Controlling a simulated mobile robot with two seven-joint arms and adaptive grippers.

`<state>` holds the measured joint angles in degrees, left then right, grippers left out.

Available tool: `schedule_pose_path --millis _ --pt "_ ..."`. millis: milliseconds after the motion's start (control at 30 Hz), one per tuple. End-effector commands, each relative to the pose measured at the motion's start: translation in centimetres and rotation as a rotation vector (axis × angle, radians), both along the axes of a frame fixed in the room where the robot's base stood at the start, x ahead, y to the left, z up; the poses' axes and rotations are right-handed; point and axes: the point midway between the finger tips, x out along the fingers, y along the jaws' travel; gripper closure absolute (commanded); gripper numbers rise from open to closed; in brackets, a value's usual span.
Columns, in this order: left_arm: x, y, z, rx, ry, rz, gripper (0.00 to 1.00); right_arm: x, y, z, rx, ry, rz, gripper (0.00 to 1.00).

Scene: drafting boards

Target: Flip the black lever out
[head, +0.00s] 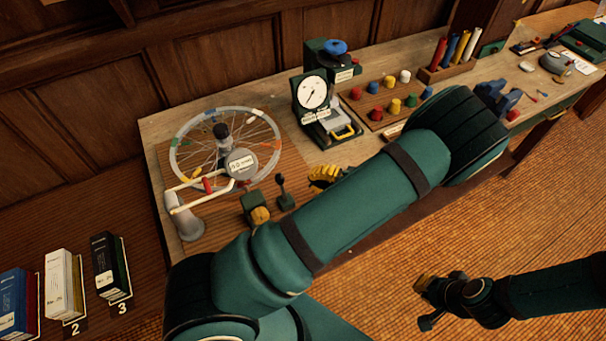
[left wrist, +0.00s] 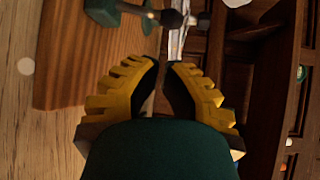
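The black lever (head: 281,187) stands upright on a small dark green base near the front edge of the desk in the head view. In the left wrist view its black round knob (left wrist: 172,18) is at the top, with the green base (left wrist: 101,20) to its left. My left gripper (head: 325,177) is just right of the lever, partly hidden behind my own arm. In the left wrist view its yellow fingers (left wrist: 166,70) are parted and empty, with the knob beyond the tips, apart from them. My right gripper (head: 424,303) is open and empty over the floor.
A spoked wheel (head: 225,110) on a wooden board stands behind the lever. A dial gauge (head: 312,92) and a board of coloured knobs (head: 385,101) are further right. My left arm covers the desk front.

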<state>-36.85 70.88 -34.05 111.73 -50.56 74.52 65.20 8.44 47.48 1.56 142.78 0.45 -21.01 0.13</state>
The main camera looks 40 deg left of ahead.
Motion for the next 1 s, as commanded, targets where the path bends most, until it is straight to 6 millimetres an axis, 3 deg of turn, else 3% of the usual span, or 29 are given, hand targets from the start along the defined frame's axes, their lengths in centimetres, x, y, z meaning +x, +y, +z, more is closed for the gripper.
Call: schedule_pose_path --millis 300,500,1000 --pt "-1.4 5.3 -0.9 0.001 0.003 0.003 1.0 0.0 0.0 0.7 0.001 0.0 0.0 1.0" --pt "-1.9 7.6 -1.4 0.0 0.003 0.003 1.0 0.0 0.0 0.9 0.002 0.0 0.0 1.0" --pt "-2.1 8.4 -1.6 0.0 0.001 0.001 1.0 0.0 0.0 0.9 0.002 0.0 0.0 1.0"
